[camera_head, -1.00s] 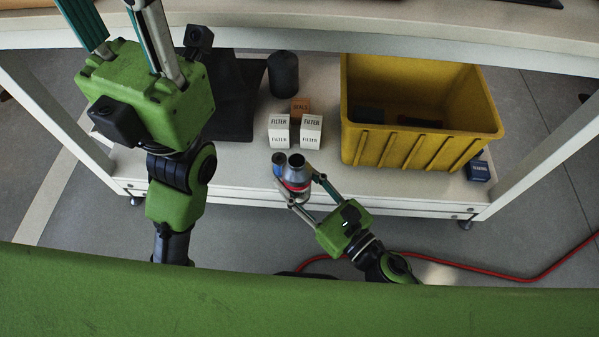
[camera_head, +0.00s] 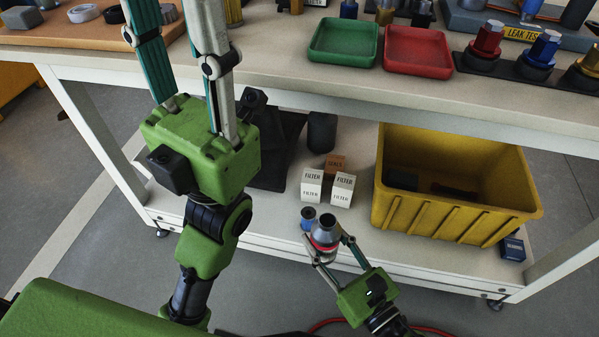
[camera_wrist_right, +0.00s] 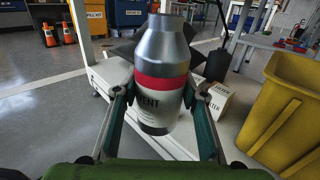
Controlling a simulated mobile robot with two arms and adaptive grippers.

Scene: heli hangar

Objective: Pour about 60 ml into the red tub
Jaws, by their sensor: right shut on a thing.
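The red tub (camera_head: 418,50) is a shallow square tray on the bench top, right of a green tray (camera_head: 343,42). My right gripper (camera_head: 328,243) is shut around a silver bottle with a red band (camera_head: 326,228), low at the lower shelf's front edge. In the right wrist view the bottle (camera_wrist_right: 162,60) stands upright between the fingers, its label ending in "VENT". I cannot tell whether its base touches the shelf. My left gripper (camera_head: 178,25) points up at the left; its fingertips are cut off by the top edge.
White filter boxes (camera_head: 312,185), a dark cylinder (camera_head: 321,132) and a yellow bin (camera_head: 455,215) are on the lower shelf. The bench top (camera_head: 300,75) overhangs it. Coloured bolt-like pieces (camera_head: 488,40) stand right of the red tub.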

